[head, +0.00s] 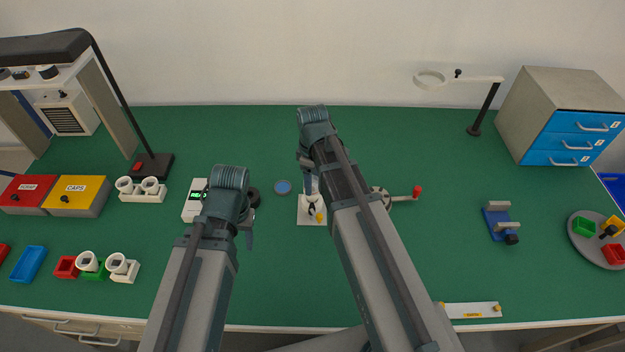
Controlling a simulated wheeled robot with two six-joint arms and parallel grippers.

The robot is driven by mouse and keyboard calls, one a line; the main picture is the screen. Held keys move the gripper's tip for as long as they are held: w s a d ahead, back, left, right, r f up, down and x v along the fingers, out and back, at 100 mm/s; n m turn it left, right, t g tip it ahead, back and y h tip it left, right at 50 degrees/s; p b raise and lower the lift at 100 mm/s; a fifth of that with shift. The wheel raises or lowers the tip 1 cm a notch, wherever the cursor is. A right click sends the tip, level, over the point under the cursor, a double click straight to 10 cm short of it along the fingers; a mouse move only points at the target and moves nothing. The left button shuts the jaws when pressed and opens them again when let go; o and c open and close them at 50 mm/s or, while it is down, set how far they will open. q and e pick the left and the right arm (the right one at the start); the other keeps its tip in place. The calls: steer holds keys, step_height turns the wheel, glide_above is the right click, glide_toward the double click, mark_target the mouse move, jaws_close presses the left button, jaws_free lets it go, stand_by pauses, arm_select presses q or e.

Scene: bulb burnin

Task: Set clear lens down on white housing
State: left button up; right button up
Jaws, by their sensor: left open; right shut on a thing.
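My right gripper (308,186) is shut and points down over a small white plate (311,219) in the middle of the table. Its wrist hides most of what it holds, which I take to be the clear lens; its outline cannot be made out. A small white part, likely the white housing, stands on the plate under the fingers, partly hidden, beside small yellow and dark pieces. I cannot tell whether lens and housing touch. My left gripper (247,230) is open and empty, to the left of the plate above the bare table.
A blue disc (283,187), a black ring (253,197) and a white meter (193,205) lie left of the plate. A red-knobbed crank (417,191) stands to its right.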

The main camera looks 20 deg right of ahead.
mark_target(313, 180)
steer(key=shift+f+b, duration=0.6)
stand_by(0.7)
steer(key=o, duration=1.4)
steer(key=shift+c, duration=0.2)
steer(key=shift+r, duration=0.1)
step_height(313, 180, up, 14)
steer(key=p, duration=1.3)
steer(key=shift+p, duration=0.4)
steer(key=shift+f, duration=0.2)
